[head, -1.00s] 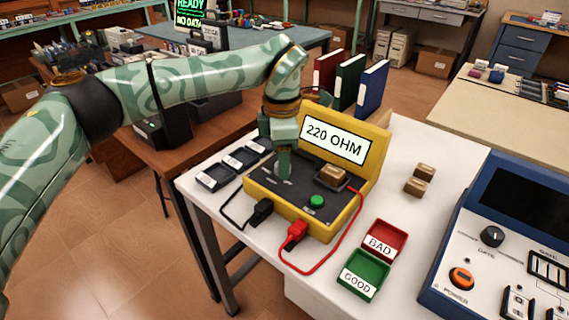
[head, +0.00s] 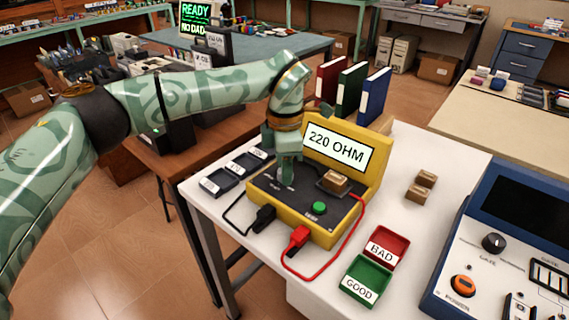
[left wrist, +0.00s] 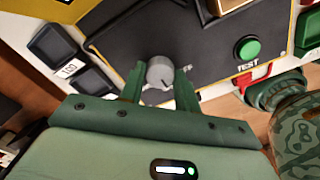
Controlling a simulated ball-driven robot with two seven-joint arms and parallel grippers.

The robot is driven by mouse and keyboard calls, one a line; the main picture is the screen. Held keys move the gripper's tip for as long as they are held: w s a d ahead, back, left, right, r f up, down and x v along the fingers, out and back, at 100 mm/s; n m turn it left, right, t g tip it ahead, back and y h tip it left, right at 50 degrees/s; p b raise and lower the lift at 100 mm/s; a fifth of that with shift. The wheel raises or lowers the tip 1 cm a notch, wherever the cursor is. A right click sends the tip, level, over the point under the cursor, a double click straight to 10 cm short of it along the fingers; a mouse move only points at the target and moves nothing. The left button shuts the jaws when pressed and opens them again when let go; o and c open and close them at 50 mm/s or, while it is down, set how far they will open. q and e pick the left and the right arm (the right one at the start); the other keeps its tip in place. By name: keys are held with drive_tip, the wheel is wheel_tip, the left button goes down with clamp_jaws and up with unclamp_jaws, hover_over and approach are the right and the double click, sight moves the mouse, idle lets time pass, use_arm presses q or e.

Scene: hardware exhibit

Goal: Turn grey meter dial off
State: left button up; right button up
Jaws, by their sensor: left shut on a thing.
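The yellow meter (head: 360,197) stands on the white table, with a black panel and a screen (head: 336,148) that reads "220 OHM". The grey meter dial (left wrist: 160,71) shows in the left wrist view as a round knob on the black panel. My left gripper (left wrist: 158,82) has one finger on each side of the dial and is shut on it. In the head view my left gripper (head: 287,178) comes down on the left part of the panel and hides most of the dial.
A green TEST button (head: 320,208) and a brown block (head: 334,181) sit on the panel. Black and red plugs (head: 299,237) are at its front. A red BAD tray (head: 401,241), a green GOOD tray (head: 382,288) and binders (head: 374,95) are nearby.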

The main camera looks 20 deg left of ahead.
use_arm(q)
drive_tip(key=shift+r+n+p, duration=0.4)
drive_tip(key=shift+n+p, duration=0.2)
drive_tip(key=shift+p, duration=0.3)
drive_tip(key=n+p, duration=0.3)
drive_tip(key=p, duration=0.1)
drive_tip(key=shift+f+n+p, duration=0.15)
drive_tip(key=shift+n+p, duration=0.75)
drive_tip(key=shift+n, duration=0.3)
drive_tip(key=shift+f+n+p, duration=0.15)
drive_tip(key=shift+n+p, duration=0.5)
drive_tip(key=shift+n, duration=0.25)
use_arm(e)
drive_tip(key=w+a+r+t, duration=0.1)
drive_tip(key=w+r, duration=0.2)
drive_tip(key=r, duration=0.5)
drive_tip(key=shift+w, duration=0.1)
drive_tip(key=shift+d, duration=0.15)
use_arm(q)
drive_tip(key=o, duration=1)
drive_tip(key=shift+f, duration=0.1)
